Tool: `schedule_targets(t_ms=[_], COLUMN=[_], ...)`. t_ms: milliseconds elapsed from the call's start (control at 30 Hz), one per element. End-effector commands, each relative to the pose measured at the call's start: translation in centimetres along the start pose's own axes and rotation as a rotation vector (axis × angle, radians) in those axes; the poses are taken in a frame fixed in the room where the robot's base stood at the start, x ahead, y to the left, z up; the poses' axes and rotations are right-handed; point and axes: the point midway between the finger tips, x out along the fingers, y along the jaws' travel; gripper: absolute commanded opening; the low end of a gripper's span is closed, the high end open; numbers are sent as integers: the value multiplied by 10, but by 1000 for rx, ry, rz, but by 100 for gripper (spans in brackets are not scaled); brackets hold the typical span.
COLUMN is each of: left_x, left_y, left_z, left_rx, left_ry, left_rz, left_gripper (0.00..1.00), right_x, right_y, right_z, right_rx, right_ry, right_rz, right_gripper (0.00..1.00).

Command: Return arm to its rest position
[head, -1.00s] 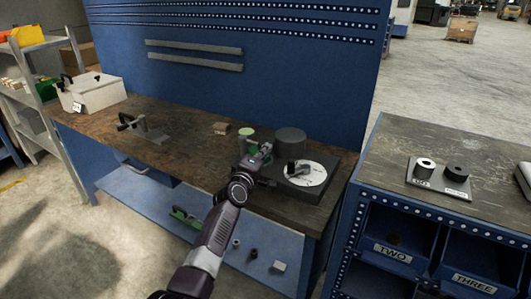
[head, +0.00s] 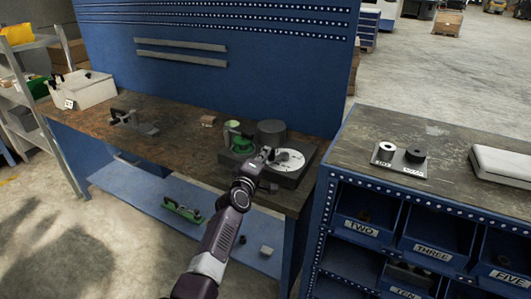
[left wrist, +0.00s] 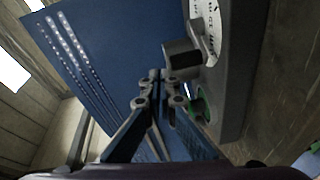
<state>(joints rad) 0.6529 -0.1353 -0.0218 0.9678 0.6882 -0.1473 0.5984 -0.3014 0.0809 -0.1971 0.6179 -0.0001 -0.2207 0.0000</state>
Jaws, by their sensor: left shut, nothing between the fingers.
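The device has a dark base (head: 296,176) on the workbench, with a white dial (head: 291,160) on top and a dark cylinder (head: 272,132) behind it. In the left wrist view, my left gripper (left wrist: 160,75) is shut and empty. A dark block (left wrist: 182,60) is close beside its fingertips, by the dial (left wrist: 208,22); contact is unclear. A green ring (left wrist: 201,106) shows on the base.
A metal clamp-like fixture (head: 133,121), a small brown block (head: 208,120) and a white box (head: 83,90) are on the workbench (head: 165,140). A blue cabinet (head: 345,160) stands to the right. The blue back panel (head: 250,75) rises behind the device.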

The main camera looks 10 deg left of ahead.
Motion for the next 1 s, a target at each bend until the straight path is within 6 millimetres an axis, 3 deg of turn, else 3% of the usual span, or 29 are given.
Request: schedule_targets(t_ms=[167,267,367,567,700,900,1000], left_x=[-7,-27,-64,-168,-254,-378,-422], left_y=[-10,-34,-71,-147,-189,-220,-224], left_z=[3,12,27,54,64,66,63], left_rx=[27,106,236,540,736,965,1032], left_ry=[-17,-63,-143,-338,-482,-678,-746], left_rz=[-15,-56,-126,-303,-436,-614,-676], left_gripper=[0,0,0,0,0,0,0], right_x=[0,0,0,0,0,0,0], right_y=[-13,-11,-6,1,2,2,2], right_z=[-9,-9,-7,-4,-3,-2,-2], right_rx=[-1,-2,-4,-4,-2,-2,-2], right_ry=[12,12,10,7,5,4,3], right_rz=[-15,-12,-7,1,2,2,2], right_gripper=[0,0,0,0,0,0,0])
